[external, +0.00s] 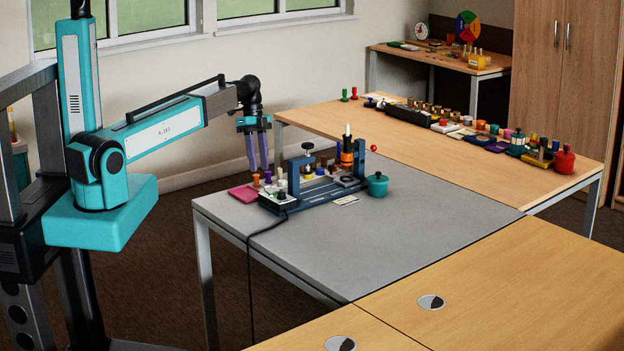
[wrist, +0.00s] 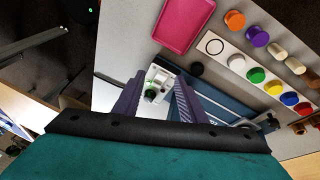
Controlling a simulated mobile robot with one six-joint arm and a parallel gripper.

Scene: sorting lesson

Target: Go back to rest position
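My gripper (external: 257,168) hangs from the end of my teal arm, over the left edge of the grey table (external: 420,215). Its two purple fingers point down. In the wrist view the fingers of my gripper (wrist: 156,92) stand apart with nothing held between them.
A blue fixture (external: 323,191) stands on the grey table near my gripper, with coloured pegs around it. A pink tray (external: 243,195) lies left of it and a teal pot (external: 377,184) right. The wrist view shows a row of coloured knobs (wrist: 256,75). The table's front is clear.

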